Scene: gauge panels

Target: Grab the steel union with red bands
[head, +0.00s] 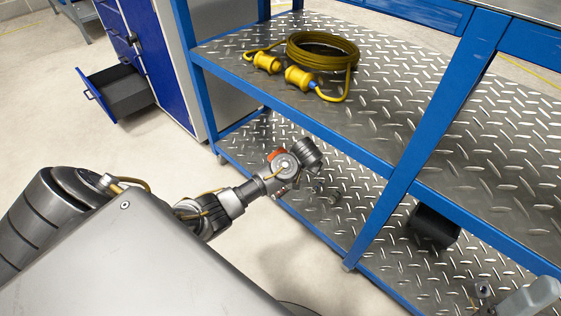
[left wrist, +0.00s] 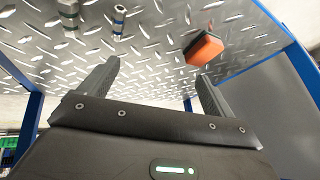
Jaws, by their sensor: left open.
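Two small steel fittings lie on the lower diamond-plate shelf. Red bands cannot be made out clearly on either. In the head view the fittings (head: 333,196) are small grey shapes just beyond my left gripper (head: 311,155). In the left wrist view my left gripper (left wrist: 157,70) is open and empty, its fingers apart from both fittings. My right gripper is not in view.
An orange block (left wrist: 203,48) lies on the lower shelf, right of the fittings. The upper shelf (head: 420,110) holds a coiled yellow cable (head: 322,52). A blue post (head: 425,145) stands right of my gripper, and a black box (head: 433,228) is beyond it.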

